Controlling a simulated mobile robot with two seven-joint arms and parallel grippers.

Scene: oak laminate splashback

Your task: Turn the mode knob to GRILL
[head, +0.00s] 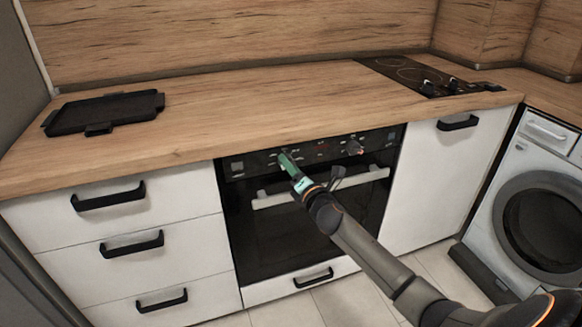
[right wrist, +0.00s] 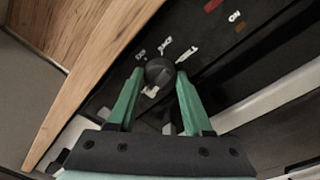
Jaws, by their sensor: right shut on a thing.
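The oven (head: 290,225) has a black control panel with two knob positions. My right gripper (head: 286,160) reaches the left one from the front, and its green fingers largely hide that knob in the head view. In the right wrist view the dark round knob (right wrist: 160,72) sits between the two green fingertips, and the right gripper (right wrist: 160,78) is shut on it. White labels ring the knob, but they are too small and blurred to read surely. I cannot tell which label the knob points to. My left gripper is not in view.
A second knob (head: 355,147) is on the right of the panel. The oven handle (head: 350,180) runs just below, close to my right gripper. Above are the wooden worktop (head: 240,105), a black tray (head: 105,112) and a hob (head: 405,72). A washing machine (head: 540,200) stands at right.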

